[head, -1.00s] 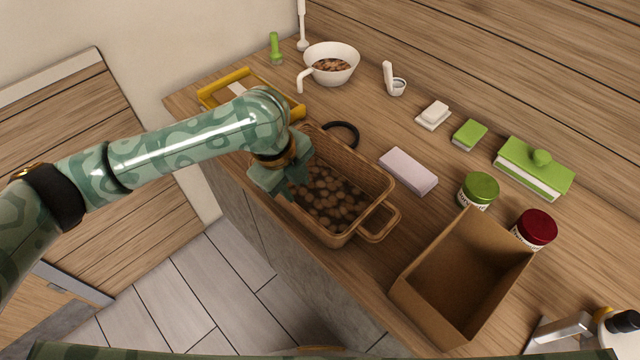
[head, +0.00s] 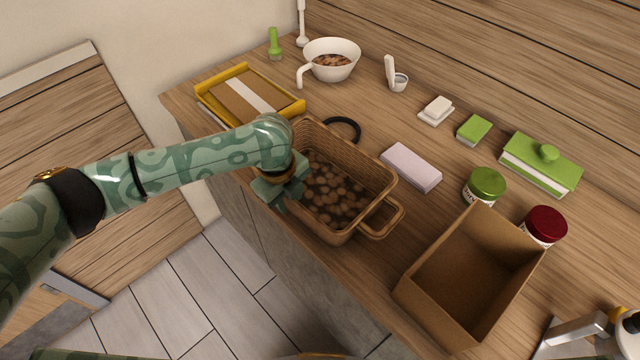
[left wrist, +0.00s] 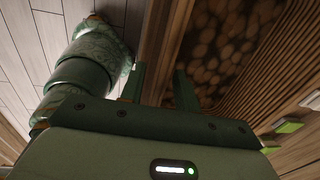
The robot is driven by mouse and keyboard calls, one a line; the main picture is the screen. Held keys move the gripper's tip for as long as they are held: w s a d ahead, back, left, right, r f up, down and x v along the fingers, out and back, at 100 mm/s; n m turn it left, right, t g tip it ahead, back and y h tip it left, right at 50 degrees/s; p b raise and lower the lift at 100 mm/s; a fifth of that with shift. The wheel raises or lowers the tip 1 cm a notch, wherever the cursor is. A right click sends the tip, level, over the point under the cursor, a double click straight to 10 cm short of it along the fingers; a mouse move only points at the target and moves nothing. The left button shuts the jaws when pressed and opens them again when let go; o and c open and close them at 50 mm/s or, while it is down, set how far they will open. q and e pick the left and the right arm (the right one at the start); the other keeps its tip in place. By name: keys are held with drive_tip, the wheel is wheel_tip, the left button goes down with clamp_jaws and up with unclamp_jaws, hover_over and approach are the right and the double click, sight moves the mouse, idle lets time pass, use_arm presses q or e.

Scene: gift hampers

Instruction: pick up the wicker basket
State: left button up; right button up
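The brown wicker basket (head: 377,190) stands upright on the wooden counter, filled with several round brown pieces, with a loop handle at its right end. My left gripper (head: 283,203) is at the basket's near-left long side, at rim height. In the left wrist view, the gripper's two fingers (left wrist: 161,82) are apart, one on each side of the basket's wall (left wrist: 172,35). The inner finger is over the brown pieces. Whether the fingers touch the wall is not clear. My right gripper is in neither view.
An open cardboard box (head: 440,313) stands close to the basket's right. A pink-white block (head: 411,167), a green-lidded jar (head: 486,185) and a red-lidded jar (head: 543,227) lie beyond. A yellow-edged tray (head: 250,92) and a white pan (head: 331,60) are behind left. The counter's front edge is near the basket.

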sight(293, 213)
use_arm(q)
drive_tip(key=f, duration=0.2)
drive_tip(key=f+b, duration=0.1)
drive_tip(key=shift+w+d+f, duration=0.25)
drive_tip(key=shift+f, duration=0.05)
clamp_jaws()
drive_tip(key=shift+r, duration=0.1)
drive_tip(key=shift+r, duration=0.1)
drive_tip(key=shift+r+p, duration=0.65)
drive_tip(key=shift+r, duration=0.85)
drive_tip(key=shift+s+r, duration=0.2)
drive_tip(key=shift+r, duration=0.1)
drive_tip(key=s+a+r+p, duration=0.3)
drive_tip(key=s+r+p, duration=0.2)
drive_tip(key=s+r, duration=0.4)
drive_tip(key=shift+s, duration=2.1)
